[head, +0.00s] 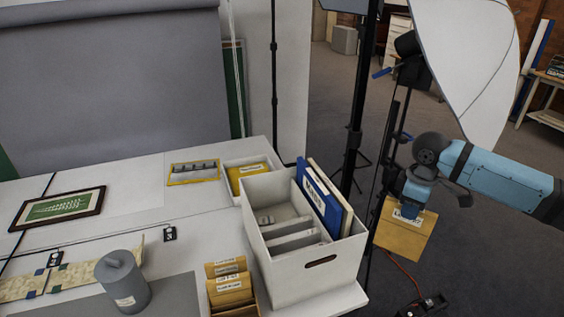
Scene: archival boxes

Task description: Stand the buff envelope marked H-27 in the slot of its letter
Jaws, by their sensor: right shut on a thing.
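My right gripper (412,204) is shut on the top edge of a buff envelope (402,236). The envelope hangs below the jaws, slightly tilted, in the air to the right of the table's end. It has a white label near its top whose writing is too small to read. A white archival box (291,271) with dividers stands open at the table's right end, left of the envelope and apart from it. A blue folder (317,198) and a pale folder stand at its right side. Slot letters are not legible. My left gripper is not in view.
A small holder with several labelled buff envelopes (231,291) stands left of the box. A grey canister (124,284), a framed picture (58,208) and a shallow tray (239,163) are on the white table (189,238). A black light stand (358,110) rises behind the box.

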